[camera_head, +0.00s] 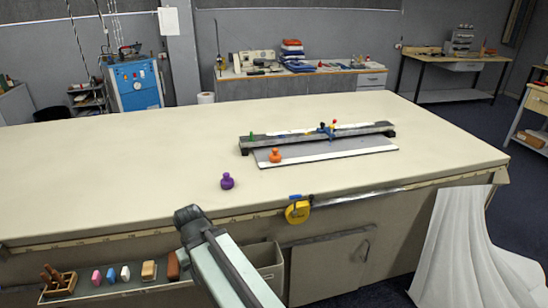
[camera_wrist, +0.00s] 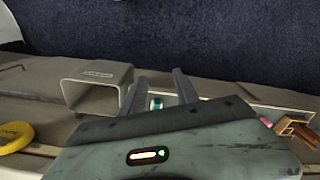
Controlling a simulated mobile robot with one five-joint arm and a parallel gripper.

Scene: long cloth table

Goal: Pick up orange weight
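The orange weight (camera_head: 275,156), a small knobbed piece, stands upright on the front left part of a flat grey board on the cloth table (camera_head: 120,170). My gripper (camera_wrist: 159,80) shows in the wrist view with its two dark fingers apart and nothing held between them. It points down past the table's front side, over the small shelf items and the dark floor. The orange weight is not in the wrist view. In the head view my arm rises from the bottom, in front of the table edge and well short of the orange weight.
A purple weight (camera_head: 227,181) stands nearer the front edge. A long rail (camera_head: 320,136) with small coloured pieces lies behind the orange weight. A yellow tape measure (camera_head: 297,212) hangs at the front edge. White cloth (camera_head: 465,250) drapes at right. The table's left half is clear.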

